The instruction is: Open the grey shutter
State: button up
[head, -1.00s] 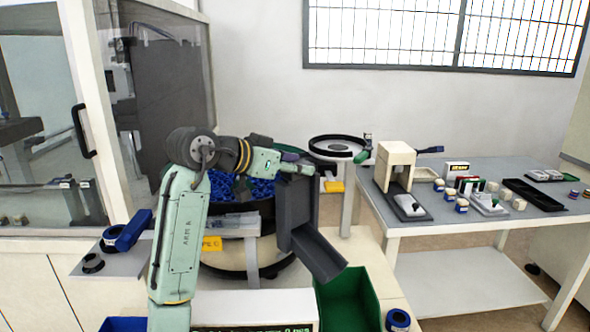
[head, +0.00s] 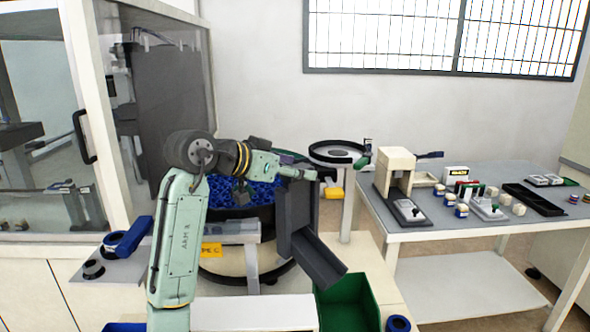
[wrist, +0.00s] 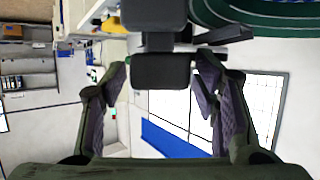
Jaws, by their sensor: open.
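The grey shutter appears to be part of the dark grey chute housing (head: 298,218) at the front right of the blue-filled bowl feeder; I cannot pick out a separate shutter plate in the head view. My gripper (head: 300,170) is at the top of this housing, partly hidden by its own wrist. In the wrist view my gripper (wrist: 160,82) has its two fingers spread. A dark grey block (wrist: 162,70) shows between and beyond the fingertips, with clear space to each finger. It may be the shutter's handle. I see no contact.
A sloping grey chute (head: 318,262) leads down to a green bin (head: 347,300). The bowl feeder (head: 240,212) stands behind my arm. A side table (head: 430,230) with a small press and several small parts is at the right. A glazed cabinet (head: 150,90) is at the left.

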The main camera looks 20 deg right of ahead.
jog(key=v, duration=1.1)
jog(key=shift+s+a, duration=0.15)
jog(key=shift+a, duration=0.2)
jog(key=shift+r, duration=0.15)
